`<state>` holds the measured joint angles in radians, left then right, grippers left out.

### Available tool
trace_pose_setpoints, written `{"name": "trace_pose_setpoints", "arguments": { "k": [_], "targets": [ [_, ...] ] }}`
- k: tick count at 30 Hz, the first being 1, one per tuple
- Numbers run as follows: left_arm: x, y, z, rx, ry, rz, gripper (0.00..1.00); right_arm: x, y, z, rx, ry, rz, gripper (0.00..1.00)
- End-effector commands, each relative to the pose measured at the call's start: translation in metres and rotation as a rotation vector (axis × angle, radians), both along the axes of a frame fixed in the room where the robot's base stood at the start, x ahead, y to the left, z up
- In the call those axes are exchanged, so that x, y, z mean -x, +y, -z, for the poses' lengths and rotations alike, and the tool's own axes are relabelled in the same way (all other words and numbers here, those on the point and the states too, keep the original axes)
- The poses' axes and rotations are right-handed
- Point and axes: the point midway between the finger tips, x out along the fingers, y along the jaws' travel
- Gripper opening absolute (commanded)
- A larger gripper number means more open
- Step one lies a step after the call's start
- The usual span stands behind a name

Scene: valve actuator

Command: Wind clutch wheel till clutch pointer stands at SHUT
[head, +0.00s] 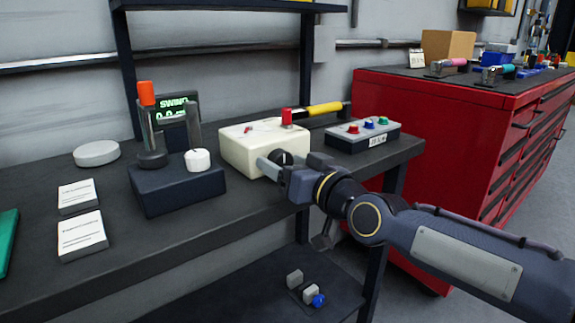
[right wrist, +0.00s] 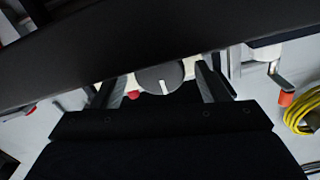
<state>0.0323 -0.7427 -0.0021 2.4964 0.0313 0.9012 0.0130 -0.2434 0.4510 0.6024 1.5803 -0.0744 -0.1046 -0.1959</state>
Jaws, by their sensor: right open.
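A cream actuator box (head: 245,150) stands on the dark bench. A round dark wheel (head: 282,158) is on its front, mostly hidden by my right gripper in the head view. The right wrist view shows the wheel (right wrist: 158,76) with a white mark near its lower edge. My right gripper (head: 292,166) is open, one finger on each side of the wheel; in the right wrist view both fingers (right wrist: 160,86) stand apart from it. A small red mark (head: 249,129) shows on the box top, perhaps the pointer; no SHUT lettering is readable. My left gripper is out of view.
A button box (head: 362,138) stands right, a dark display unit (head: 178,185) left. A red tool cabinet (head: 430,130) is farther right.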

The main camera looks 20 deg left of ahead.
Motion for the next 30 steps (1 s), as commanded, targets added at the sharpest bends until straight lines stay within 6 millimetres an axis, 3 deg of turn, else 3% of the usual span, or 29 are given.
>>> {"name": "trace_pose_setpoints", "arguments": {
  "k": [4, 18, 30],
  "targets": [
    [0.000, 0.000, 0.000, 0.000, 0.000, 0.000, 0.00, 0.003, -0.006, 0.000, 0.000, 0.001, 0.001, 0.68],
    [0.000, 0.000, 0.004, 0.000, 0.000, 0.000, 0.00, 0.039, -0.055, 0.000, -0.001, 0.000, 0.004, 0.68],
    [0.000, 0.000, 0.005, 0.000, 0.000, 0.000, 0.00, 0.048, -0.062, 0.000, 0.000, 0.000, 0.000, 0.68]
  ]
}}
